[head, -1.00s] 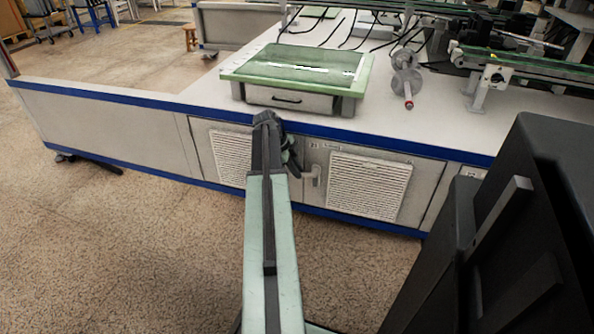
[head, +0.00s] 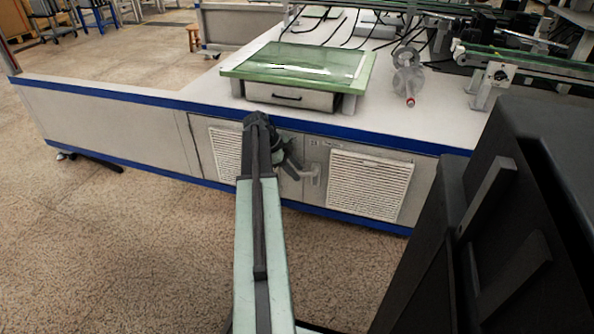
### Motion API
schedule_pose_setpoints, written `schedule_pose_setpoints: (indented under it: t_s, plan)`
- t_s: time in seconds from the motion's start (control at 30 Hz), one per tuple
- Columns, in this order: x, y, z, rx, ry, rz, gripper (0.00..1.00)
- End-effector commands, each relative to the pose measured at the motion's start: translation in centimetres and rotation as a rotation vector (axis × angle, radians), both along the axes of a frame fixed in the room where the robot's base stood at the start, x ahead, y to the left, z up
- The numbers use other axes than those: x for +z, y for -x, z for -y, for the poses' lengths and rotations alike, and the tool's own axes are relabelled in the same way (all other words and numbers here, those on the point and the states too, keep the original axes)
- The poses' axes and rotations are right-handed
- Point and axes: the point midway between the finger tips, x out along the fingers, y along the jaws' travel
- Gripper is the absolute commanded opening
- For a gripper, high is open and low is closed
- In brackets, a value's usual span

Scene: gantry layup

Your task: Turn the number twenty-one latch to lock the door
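The cabinet doors are set in the front of the long white bench. A small label that seems to read 21 (head: 314,142) sits at the top left of the right door (head: 324,205). The latch (head: 312,172) is a pale grey handle below that label, near the seam between the two doors. My gripper (head: 294,168) is a dark shape at the arm's end, just left of the latch. My arm hides part of the left door. I cannot tell whether the fingers touch the latch or how far apart they are.
A green-topped unit with a drawer (head: 290,97) stands on the bench above the doors. Vent grilles (head: 368,184) cover the doors. A large black body fills the lower right.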

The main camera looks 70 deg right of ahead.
Motion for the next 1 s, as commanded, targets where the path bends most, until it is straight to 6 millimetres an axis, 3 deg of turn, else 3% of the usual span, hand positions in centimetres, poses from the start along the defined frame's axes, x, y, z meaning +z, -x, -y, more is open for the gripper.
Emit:
schedule_pose_setpoints:
  t_s: [0.27, 0.7, 0.97, 1.0]
  plan:
    - [0.5, 0.1, 0.0, -0.003, -0.001, -0.001, 0.36]
    - [6.8, -3.4, -1.3, -0.001, 0.000, 0.000, 0.36]
    - [6.6, -3.7, -1.5, -0.003, -0.001, -0.001, 0.36]
    - [6.6, -3.7, -1.5, -0.003, -0.001, -0.001, 0.31]
